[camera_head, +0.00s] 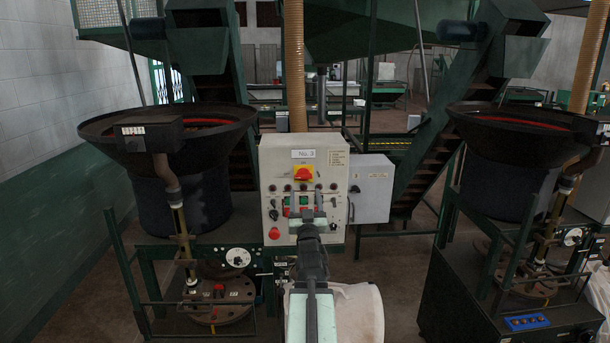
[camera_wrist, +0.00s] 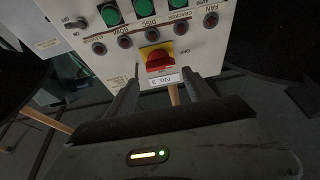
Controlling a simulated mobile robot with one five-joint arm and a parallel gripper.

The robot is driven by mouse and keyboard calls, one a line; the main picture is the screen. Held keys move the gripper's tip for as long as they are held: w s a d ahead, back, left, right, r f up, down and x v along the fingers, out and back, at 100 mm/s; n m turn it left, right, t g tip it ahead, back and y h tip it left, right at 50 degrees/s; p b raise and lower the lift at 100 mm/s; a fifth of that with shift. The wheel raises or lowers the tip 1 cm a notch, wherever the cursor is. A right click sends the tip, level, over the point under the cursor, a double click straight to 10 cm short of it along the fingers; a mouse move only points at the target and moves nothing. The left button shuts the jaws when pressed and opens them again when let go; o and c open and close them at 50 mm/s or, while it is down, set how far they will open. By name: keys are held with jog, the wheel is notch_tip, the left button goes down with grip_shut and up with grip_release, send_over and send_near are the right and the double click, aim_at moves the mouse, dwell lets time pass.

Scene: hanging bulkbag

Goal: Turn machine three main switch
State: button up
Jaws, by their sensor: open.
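The main switch (camera_head: 303,174) is a red knob on a yellow plate, high on the cream control panel (camera_head: 336,214) under a "No. 3" label (camera_head: 303,154). My gripper (camera_head: 307,214) is open and empty in front of the panel, below the switch in the head view. In the wrist view the panel appears upside down. There the switch (camera_wrist: 157,60) shows ahead of my two spread fingers (camera_wrist: 163,90), roughly centred between them and apart from them. The "No. 3" label (camera_wrist: 153,80) shows between the fingers. My gripper hides part of the lower panel in the head view.
Several small knobs and green buttons (camera_wrist: 146,9) sit close to the switch. A red button (camera_head: 274,233) is at the panel's lower left. A grey box (camera_head: 371,188) adjoins the panel on the right. Dark hopper bowls (camera_head: 90,130) (camera_head: 480,118) stand on either side.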

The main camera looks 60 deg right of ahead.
aim_at(303, 179)
jog(key=p+x, duration=0.3)
jog(key=x, duration=0.5)
jog(key=shift+a+f, duration=0.1)
